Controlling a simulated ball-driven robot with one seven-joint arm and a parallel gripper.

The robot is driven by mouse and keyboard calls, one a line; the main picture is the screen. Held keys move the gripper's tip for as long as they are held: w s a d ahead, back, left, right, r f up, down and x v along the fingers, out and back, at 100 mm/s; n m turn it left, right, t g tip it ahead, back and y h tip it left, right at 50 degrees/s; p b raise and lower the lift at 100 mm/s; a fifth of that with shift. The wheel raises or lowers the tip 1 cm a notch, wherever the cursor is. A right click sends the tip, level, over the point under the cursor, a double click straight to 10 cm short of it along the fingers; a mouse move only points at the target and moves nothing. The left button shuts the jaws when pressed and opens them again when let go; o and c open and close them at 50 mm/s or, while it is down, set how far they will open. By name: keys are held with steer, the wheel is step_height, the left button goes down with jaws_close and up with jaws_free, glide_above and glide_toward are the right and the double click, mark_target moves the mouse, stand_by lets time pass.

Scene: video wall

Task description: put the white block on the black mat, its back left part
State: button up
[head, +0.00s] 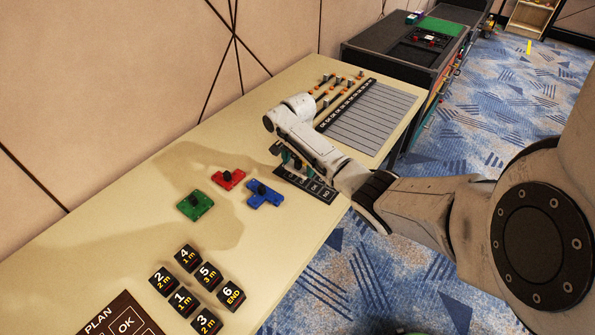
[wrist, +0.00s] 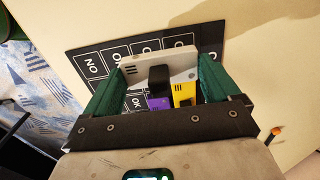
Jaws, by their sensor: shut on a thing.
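The white block (wrist: 183,60), with a black knob (wrist: 160,77), is between the green fingers of my gripper (wrist: 158,82) in the wrist view. The gripper is shut on it. Behind it lies the black mat (wrist: 90,62) with white-lined, lettered cells; I cannot tell whether the block touches it. A purple block (wrist: 157,104) and a yellow block (wrist: 184,94) show just below the white block in the wrist view. In the head view my gripper (head: 287,160) is over the far left end of the black mat (head: 318,190); the arm hides the white block there.
Green (head: 195,205), red (head: 229,179) and blue (head: 264,194) blocks with black knobs lie on the table left of the mat. Several black numbered tiles (head: 196,284) are nearer. A grey lined board (head: 365,120) and small orange-topped items (head: 335,90) are farther back. Bare table lies between.

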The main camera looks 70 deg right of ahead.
mark_target(298, 170)
steer(key=shift+w+d+f, duration=0.2)
steer(key=shift+f, duration=1.6)
steer(key=shift+f, duration=0.15)
steer(key=o, duration=0.8)
